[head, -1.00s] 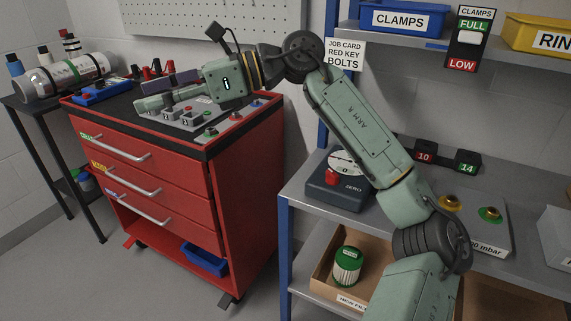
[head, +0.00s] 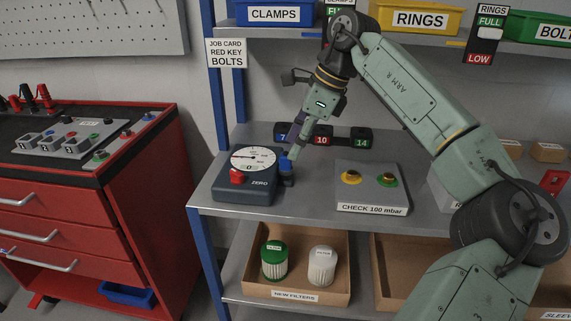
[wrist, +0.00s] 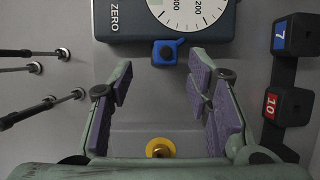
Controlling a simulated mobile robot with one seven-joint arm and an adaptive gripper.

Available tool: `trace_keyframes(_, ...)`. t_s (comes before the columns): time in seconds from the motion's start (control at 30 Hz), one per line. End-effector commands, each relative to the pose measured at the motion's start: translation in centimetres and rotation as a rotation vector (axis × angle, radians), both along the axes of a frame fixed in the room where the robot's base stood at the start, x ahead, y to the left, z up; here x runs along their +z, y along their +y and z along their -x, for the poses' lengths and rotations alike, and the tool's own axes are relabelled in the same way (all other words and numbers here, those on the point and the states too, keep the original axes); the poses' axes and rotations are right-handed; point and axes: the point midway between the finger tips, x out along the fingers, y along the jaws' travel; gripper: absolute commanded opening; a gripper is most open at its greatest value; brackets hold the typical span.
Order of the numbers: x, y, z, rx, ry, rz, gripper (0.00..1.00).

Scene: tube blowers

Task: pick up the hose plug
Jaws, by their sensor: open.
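A small blue plug-like piece (head: 286,164) stands on the shelf at the right side of the ZERO gauge; I take it for the hose plug, though no label shows. In the wrist view the blue piece (wrist: 168,52) is close against the gauge's edge, between and just beyond my fingertips. My gripper (head: 295,150) points down over it, and its fingers partly cover it in the head view. In the wrist view my gripper (wrist: 160,70) is open, with purple pads apart and nothing between them.
The dark gauge box (head: 247,178) with a red button is left of the blue piece. Blocks 7, 10 and 14 (head: 322,140) stand behind. The CHECK 100 mbar box (head: 372,190), with yellow and green fittings, is to the right. An upper shelf with bins (head: 420,19) is above.

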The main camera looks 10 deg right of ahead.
Motion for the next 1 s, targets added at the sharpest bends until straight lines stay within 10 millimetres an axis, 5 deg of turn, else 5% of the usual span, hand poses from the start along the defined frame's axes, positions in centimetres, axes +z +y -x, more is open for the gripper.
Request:
trace_keyframes(0.43,-4.2,2.7,-1.5,0.001,0.0,-0.002,0.45)
trace_keyframes(0.73,-4.7,2.9,-1.6,0.0,-0.002,-0.003,0.45)
trace_keyframes(1.0,-4.7,2.9,-1.6,0.0,-0.001,-0.003,0.27)
